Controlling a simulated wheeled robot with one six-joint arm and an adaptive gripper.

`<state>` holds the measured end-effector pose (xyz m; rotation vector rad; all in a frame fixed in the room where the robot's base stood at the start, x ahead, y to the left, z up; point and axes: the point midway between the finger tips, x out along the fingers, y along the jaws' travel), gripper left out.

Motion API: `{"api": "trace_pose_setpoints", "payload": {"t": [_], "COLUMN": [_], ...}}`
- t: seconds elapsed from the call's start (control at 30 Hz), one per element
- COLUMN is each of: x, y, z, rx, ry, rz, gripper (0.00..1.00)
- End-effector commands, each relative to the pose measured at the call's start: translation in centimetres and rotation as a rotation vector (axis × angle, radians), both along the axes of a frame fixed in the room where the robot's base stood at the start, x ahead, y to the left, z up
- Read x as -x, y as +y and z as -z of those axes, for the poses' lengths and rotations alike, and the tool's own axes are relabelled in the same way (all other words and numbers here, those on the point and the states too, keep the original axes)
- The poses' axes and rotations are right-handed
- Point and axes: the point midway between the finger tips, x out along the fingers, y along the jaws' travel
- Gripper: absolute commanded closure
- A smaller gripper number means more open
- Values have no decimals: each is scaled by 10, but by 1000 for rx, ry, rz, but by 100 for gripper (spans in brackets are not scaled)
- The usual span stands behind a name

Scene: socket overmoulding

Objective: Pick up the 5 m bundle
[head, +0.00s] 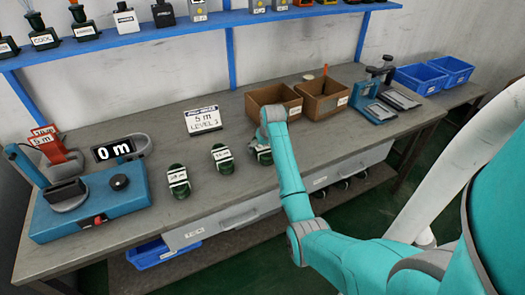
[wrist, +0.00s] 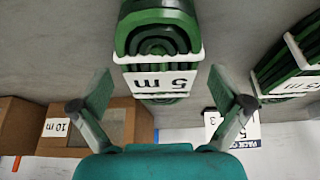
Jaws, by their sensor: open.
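The 5 m bundle (wrist: 158,32) is a dark green coil with a white band. Its label, marked 5 m, reads upside down in the wrist view. In the head view it appears to be the rightmost green coil (head: 264,156), partly hidden behind my arm. My gripper (wrist: 161,90) is open and empty, its two fingers spread to either side of the label's lower edge in the wrist view. I cannot tell how far above the bundle it is; no contact shows.
Two more green bundles (head: 178,181) (head: 222,158) lie to the left. Cardboard boxes (head: 274,97) stand behind, one labelled 10 m in the wrist view (wrist: 22,127). A blue device (head: 90,208) with a 0 m display (head: 116,149) sits at left.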

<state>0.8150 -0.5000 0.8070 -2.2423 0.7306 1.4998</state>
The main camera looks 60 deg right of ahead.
Motion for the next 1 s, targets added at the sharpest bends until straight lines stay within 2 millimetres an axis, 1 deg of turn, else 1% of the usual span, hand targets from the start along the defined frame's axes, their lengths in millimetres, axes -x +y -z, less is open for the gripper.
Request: {"api": "trace_pose_setpoints", "payload": {"t": [0.03, 0.13, 0.37, 0.4, 0.43, 0.47, 0.5, 0.57, 0.6, 0.67, 0.7, 0.9, 1.0], "x": [-2, -4, -5, -5, -5, -5, -5, -5, -5, -5, -5, -5, -5], "y": [-1, -3, -3, -3, -3, -3, -3, -3, -3, -3, -3, -3, -3], "z": [5, 11, 13, 13, 13, 13, 13, 13, 13, 13, 13, 13, 8], "rx": [-1, 1, 1, 1, 1, 1, 1, 1, 1, 1, 1, 1, 2], "ry": [1, -1, -1, -1, -1, -1, -1, -1, -1, -1, -1, -1, -2], "rz": [0, -1, -1, -1, -1, -1, -1, -1, -1, -1, -1, -1, -1], "gripper": [0, 0, 0, 3, 10, 18, 28, 43, 52, 68, 69, 69, 69]}}
